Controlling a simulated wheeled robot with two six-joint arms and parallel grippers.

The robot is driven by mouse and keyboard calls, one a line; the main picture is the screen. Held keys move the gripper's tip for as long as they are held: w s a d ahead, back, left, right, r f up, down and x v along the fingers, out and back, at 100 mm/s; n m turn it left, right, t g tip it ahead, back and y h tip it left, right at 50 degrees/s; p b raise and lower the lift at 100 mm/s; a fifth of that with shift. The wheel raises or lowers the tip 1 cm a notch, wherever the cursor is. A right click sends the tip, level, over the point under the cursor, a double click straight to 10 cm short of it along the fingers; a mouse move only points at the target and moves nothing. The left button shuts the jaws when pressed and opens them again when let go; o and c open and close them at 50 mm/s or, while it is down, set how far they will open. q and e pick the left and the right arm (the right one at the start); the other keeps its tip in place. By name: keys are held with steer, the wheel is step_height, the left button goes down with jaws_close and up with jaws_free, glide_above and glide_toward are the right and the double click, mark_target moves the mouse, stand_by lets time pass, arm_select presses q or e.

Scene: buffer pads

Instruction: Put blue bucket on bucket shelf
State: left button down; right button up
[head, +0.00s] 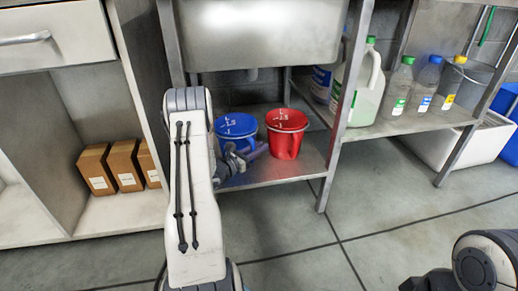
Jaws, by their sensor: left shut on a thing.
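The blue bucket (236,124) stands upright on the low metal shelf (285,172) under the sink, just left of the red bucket (286,133). My left gripper (243,157) is at the front lower part of the blue bucket and is shut on it. My left arm covers the bucket's left side, and the gripper hides part of its front, so the exact grip is hard to see. Only a part of my right arm shows at the lower right; its gripper is not in view.
Sink legs (345,105) frame the shelf. Several bottles, including a green-capped jug (368,88), stand on the higher right shelf (415,122). Brown boxes (126,166) sit in the left cabinet. The floor (390,215) ahead is clear.

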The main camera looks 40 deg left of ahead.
arm_select(q)
steer(key=c, duration=0.8)
jaws_free()
steer(key=shift+f, duration=0.1)
